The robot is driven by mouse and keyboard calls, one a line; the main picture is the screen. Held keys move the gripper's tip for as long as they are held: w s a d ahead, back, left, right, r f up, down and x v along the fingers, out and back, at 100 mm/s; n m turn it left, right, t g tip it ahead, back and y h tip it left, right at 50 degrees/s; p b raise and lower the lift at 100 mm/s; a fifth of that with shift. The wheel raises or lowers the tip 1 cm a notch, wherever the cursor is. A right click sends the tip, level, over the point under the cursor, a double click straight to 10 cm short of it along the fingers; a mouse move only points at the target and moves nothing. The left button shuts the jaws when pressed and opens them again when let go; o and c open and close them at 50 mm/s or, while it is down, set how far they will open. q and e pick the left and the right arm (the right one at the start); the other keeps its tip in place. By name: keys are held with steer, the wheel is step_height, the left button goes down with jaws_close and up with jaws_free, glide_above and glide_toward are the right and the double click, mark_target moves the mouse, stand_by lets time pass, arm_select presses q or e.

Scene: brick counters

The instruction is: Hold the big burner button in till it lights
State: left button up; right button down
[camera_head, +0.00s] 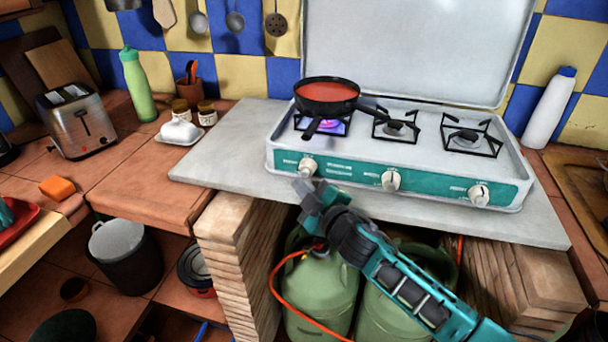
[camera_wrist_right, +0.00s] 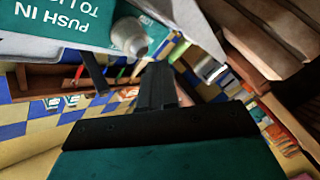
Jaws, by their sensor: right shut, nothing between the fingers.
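The white stove (camera_head: 400,160) has a teal front panel with three pale knobs. The left knob (camera_head: 307,168) sits below the burner with the pan; a pale knob (camera_wrist_right: 130,38) also shows in the right wrist view, beside a teal label reading "PUSH IN TO LI…". A blue-purple flame (camera_head: 325,127) glows at the left burner, under a black pan (camera_head: 327,97) of red sauce. My right gripper (camera_head: 304,188) is shut and empty, just below the left knob. Its closed fingers (camera_wrist_right: 157,85) show beside the knob; I cannot tell whether they touch it. My left gripper is not in view.
The grey slab (camera_head: 230,155) juts out under the stove. Green gas bottles (camera_head: 322,290) with an orange hose stand beneath, between brick piers. The raised lid (camera_head: 400,45) stands behind the burners. A white bottle (camera_head: 549,108) stands at right, a butter dish (camera_head: 180,132) at left.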

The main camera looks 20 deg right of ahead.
steer(key=s+a, duration=0.1)
steer(key=s, duration=0.1)
steer(key=s+a, duration=0.2)
stand_by(0.3)
steer(key=shift+d, duration=0.1)
steer(key=s+d+f+m+g, duration=0.1)
steer(key=s+f+m+g, duration=0.2)
steer(key=s+f, duration=0.5)
steer(key=s+d+f+m+g+h, duration=0.1)
steer(key=s+f+m+g, duration=0.2)
steer(key=s, duration=1)
step_height(320, 180, down, 5)
steer(key=m, duration=0.3)
steer(key=shift+s+m+h, duration=0.3)
steer(key=shift+s, duration=0.05)
steer(key=shift+r, duration=0.1)
